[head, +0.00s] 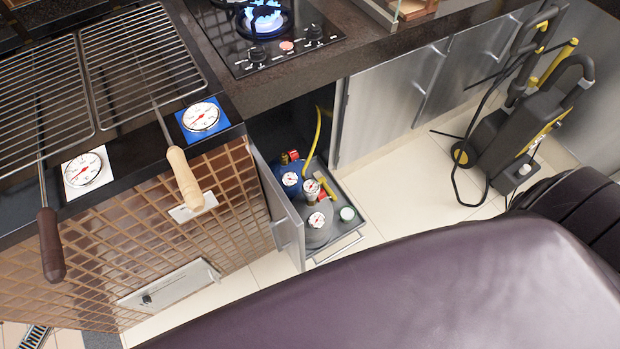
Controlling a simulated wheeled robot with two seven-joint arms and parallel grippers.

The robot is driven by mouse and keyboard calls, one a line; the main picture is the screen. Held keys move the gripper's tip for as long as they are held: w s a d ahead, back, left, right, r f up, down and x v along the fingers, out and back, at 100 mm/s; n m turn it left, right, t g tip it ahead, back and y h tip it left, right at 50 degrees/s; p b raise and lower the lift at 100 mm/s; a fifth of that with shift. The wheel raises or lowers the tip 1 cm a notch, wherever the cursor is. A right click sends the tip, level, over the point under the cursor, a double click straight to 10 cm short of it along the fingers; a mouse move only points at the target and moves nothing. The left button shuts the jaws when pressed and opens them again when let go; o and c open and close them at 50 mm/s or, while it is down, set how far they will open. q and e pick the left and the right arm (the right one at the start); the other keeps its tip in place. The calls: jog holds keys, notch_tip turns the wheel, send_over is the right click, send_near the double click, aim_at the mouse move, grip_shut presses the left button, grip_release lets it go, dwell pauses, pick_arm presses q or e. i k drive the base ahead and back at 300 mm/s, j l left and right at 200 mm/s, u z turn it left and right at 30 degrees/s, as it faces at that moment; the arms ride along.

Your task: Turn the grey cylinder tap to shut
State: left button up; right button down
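The grey cylinder (318,235) stands on a pull-out tray (347,234) in the open cabinet under the counter. A white dial gauge (316,220) sits at its top. A small red part (322,196), possibly its tap, shows just behind, next to another white gauge (311,186) and a yellow piece (330,189). I cannot tell whether the tap is open or shut. A blue cylinder (279,178) with its own gauge (290,179) and a red part (293,155) stands behind it. Neither of my grippers is in view.
A yellow hose (317,135) rises from the cylinders. The open cabinet door (289,228) stands to their left. A blue flame burns on the hob (265,20). Long-handled grill racks (140,65) lie at left. A pressure washer (515,120) stands right; tiled floor (400,180) lies between.

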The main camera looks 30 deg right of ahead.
aim_at(323, 195)
jog(key=k+l+u, duration=0.15)
jog(key=l, duration=0.25)
jog(key=k+l+u, duration=0.1)
jog(key=l, duration=0.3)
jog(key=k+l+u, duration=0.15)
jog(key=l, duration=0.25)
jog(key=k+l+u, duration=0.3)
jog(key=k+l, duration=0.15)
jog(key=l, duration=0.25)
jog(key=l+u, duration=0.35)
jog(key=l, duration=0.8)
jog(key=i+l+u, duration=0.15)
jog(key=i+l, duration=0.05)
jog(key=l, duration=0.05)
